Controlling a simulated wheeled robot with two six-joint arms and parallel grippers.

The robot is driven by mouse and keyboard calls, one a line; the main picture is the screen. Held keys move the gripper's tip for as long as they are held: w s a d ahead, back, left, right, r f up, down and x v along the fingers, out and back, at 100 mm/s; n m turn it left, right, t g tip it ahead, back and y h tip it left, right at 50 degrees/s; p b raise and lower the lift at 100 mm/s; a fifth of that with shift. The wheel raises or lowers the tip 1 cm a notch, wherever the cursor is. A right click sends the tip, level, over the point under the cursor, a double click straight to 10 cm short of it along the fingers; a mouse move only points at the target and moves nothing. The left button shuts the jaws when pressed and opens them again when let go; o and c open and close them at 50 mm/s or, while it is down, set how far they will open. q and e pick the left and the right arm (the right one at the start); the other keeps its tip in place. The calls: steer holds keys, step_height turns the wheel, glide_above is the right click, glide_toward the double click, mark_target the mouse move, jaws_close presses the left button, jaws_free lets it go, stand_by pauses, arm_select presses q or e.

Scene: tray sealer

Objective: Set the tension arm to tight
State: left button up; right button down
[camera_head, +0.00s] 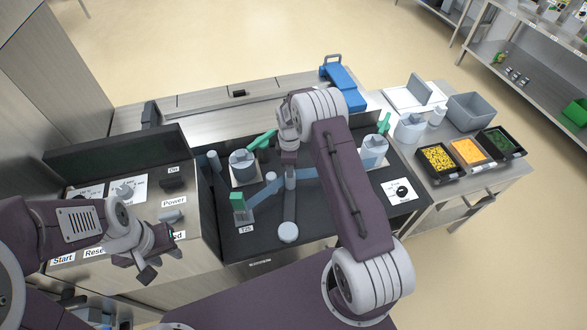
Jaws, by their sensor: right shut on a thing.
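The tension arm (288,212) appears to be the flat grey bar on the black deck, with a pale round disc (288,232) at its near end and an upright grey post (290,181) at its far end. A translucent blue film band passes beside the post. My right gripper (289,160) points down over the post and is shut, apparently on its top; the exact contact is too small to see. My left gripper (158,256) is away to the left, over the control panel, with its dark fingers apart and empty. No tight marking is readable.
Film spools with green handles stand on the deck, left (243,167) and right (374,150). A small green-topped block (237,202) stands left of the bar. A dial card (402,191) lies at the right. Food trays (437,160) sit on the side table. My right forearm covers part of the deck.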

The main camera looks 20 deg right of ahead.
steer(key=shift+a, duration=0.1)
steer(key=c, duration=1.2)
jaws_free()
steer(key=shift+w+a, duration=0.1)
steer(key=shift+a, duration=0.05)
step_height(320, 180, up, 9)
steer(key=shift+r+b, duration=0.1)
steer(key=shift+b, duration=0.4)
